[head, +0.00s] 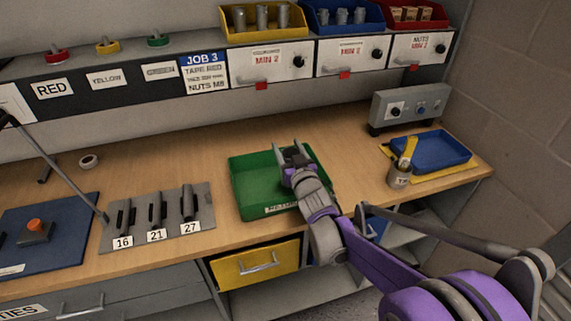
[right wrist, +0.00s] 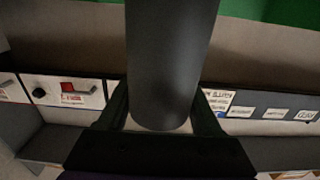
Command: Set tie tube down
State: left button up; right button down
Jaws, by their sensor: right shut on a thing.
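My right gripper (head: 289,153) is over the green tray (head: 246,187) in the head view, its fingers pointing toward the back of the bench. In the right wrist view a dark grey cylinder, which I take for the tie tube (right wrist: 171,60), stands between the fingers, and the gripper (right wrist: 163,112) is shut on it. Its far end runs out of that picture. In the head view I cannot make the tube out clearly at the fingers. I cannot tell whether it touches the tray. My left gripper is not in view.
A grey rack (head: 173,228) marked 16, 21 and 27 holds dark cylinders to the left of the tray. A blue mat (head: 60,238) lies further left. Bare wood (head: 350,160) lies right of the green tray.

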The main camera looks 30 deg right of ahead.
jog(key=shift+f+b, duration=0.4)
jog(key=shift+f, duration=1.55)
jog(key=shift+f, duration=0.1)
jog(key=shift+c, duration=0.2)
grip_release()
jog(key=v, duration=1.2)
jog(key=shift+p, duration=0.3)
jog(key=shift+a, duration=0.1)
